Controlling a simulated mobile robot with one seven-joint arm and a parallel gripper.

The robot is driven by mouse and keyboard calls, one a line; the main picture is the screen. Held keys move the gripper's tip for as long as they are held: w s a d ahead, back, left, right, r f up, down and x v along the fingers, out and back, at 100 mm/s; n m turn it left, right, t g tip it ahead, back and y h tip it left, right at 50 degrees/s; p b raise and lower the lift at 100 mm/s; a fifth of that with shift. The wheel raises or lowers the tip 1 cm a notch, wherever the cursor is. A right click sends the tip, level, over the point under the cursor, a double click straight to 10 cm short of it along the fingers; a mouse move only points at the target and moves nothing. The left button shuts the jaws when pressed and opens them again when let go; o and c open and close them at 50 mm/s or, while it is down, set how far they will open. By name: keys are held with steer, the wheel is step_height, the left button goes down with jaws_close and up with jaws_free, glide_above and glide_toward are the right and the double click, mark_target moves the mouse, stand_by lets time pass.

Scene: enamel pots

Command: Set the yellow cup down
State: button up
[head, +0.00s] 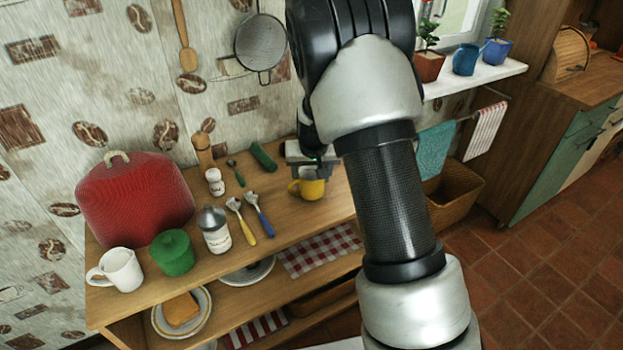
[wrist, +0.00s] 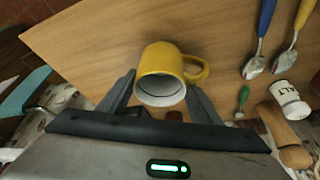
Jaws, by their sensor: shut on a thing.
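The yellow cup (head: 312,189) is at the right part of the wooden shelf top, with its handle to the left in the head view. In the wrist view the yellow cup (wrist: 163,60) shows its white inside, and its handle points right. My gripper (wrist: 161,90) is shut on the cup, one finger on each side of it. In the head view my gripper (head: 312,157) is just above and behind the cup, partly hidden by my arm. The cup looks upright and at or close to the wood; I cannot tell whether its base touches.
Two spoons (head: 252,218), a salt shaker (head: 215,182) and a dark green item (head: 263,157) lie or stand left of the cup. A steel-topped jar (head: 214,230), green pot (head: 172,253), white mug (head: 121,270) and red cover (head: 137,200) are farther left.

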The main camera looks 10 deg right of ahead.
steer(key=shift+f, duration=0.25)
steer(key=shift+f, duration=0.15)
steer(key=shift+f, duration=0.15)
steer(key=o, duration=1.2)
steer(key=shift+r, duration=0.2)
